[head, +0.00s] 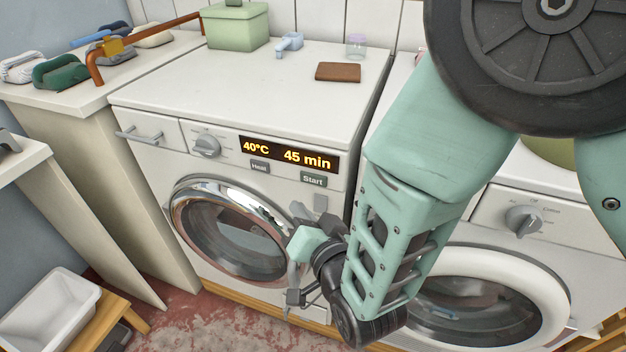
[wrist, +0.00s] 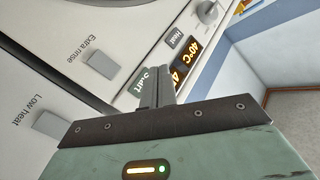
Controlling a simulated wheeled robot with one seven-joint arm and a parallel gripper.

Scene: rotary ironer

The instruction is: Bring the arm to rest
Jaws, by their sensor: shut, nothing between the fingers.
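My gripper (wrist: 158,86) is shut and empty in the wrist view, its two fingertips together. The fingers overlap the edge of the grey Start button (wrist: 141,79) in that view; I cannot tell whether they touch it. In the head view my gripper (head: 300,213) is low in front of the left machine (head: 210,95), by its round door (head: 228,235), partly hidden by my mint arm. The display (head: 287,154) is lit and reads 40°C and 45 min. The Heat button (head: 259,167) is beside Start.
A second machine with a white-rimmed door (head: 545,285) and a dial (head: 523,219) stands at right, partly behind my arm. A green box (head: 236,27), a brown block (head: 338,72) and a small jar (head: 356,46) sit on the left machine. A white tub (head: 48,305) stands lower left.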

